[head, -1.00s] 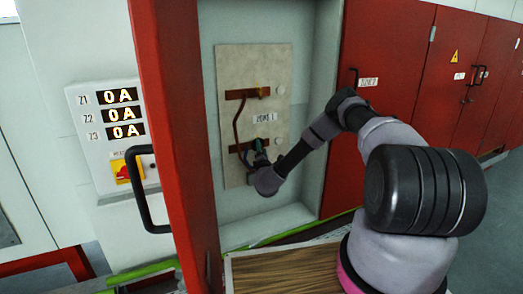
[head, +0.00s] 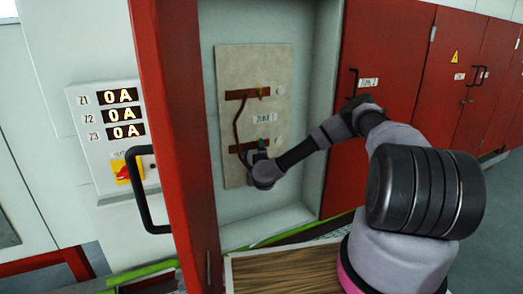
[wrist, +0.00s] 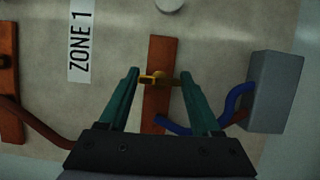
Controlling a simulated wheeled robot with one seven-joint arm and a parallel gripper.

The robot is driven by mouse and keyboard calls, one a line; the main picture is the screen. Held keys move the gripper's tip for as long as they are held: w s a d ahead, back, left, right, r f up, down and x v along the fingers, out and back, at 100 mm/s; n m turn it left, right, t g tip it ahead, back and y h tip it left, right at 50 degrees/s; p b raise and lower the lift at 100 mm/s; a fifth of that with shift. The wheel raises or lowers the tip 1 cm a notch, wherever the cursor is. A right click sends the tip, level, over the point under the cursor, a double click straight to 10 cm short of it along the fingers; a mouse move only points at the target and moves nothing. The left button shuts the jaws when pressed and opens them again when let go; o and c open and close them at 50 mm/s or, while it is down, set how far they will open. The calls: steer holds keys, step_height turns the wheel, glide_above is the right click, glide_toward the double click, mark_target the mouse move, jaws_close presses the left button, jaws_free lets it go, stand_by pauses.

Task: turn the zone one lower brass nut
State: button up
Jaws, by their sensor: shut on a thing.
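The zone one lower brass nut (wrist: 160,78) sits on the lower copper bar (wrist: 157,105) in the wrist view, its wings spanning the gap between my fingers. My gripper (wrist: 159,77) has its two teal fingers on either side of the nut and is shut on it. In the head view my gripper (head: 260,148) is at the lower part of the beige panel (head: 236,70) and hides the nut there. The ZONE 1 label (wrist: 80,45) lies left of the lower bar in the wrist view.
The upper copper bar (head: 240,95) with its brass nut is above. A grey block (wrist: 275,92) with blue and red-brown wires sits beside the lower bar. The open red door (head: 175,130) stands left of the cabinet. Three displays (head: 122,114) read 0A.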

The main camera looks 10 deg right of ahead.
steer(key=shift+f, duration=0.1)
steer(key=o, duration=1.4)
steer(key=s, duration=0.3)
steer(key=s+a, duration=0.1)
steer(key=s, duration=0.6)
steer(key=shift+s+a, duration=0.2)
steer(key=shift+s, duration=0.2)
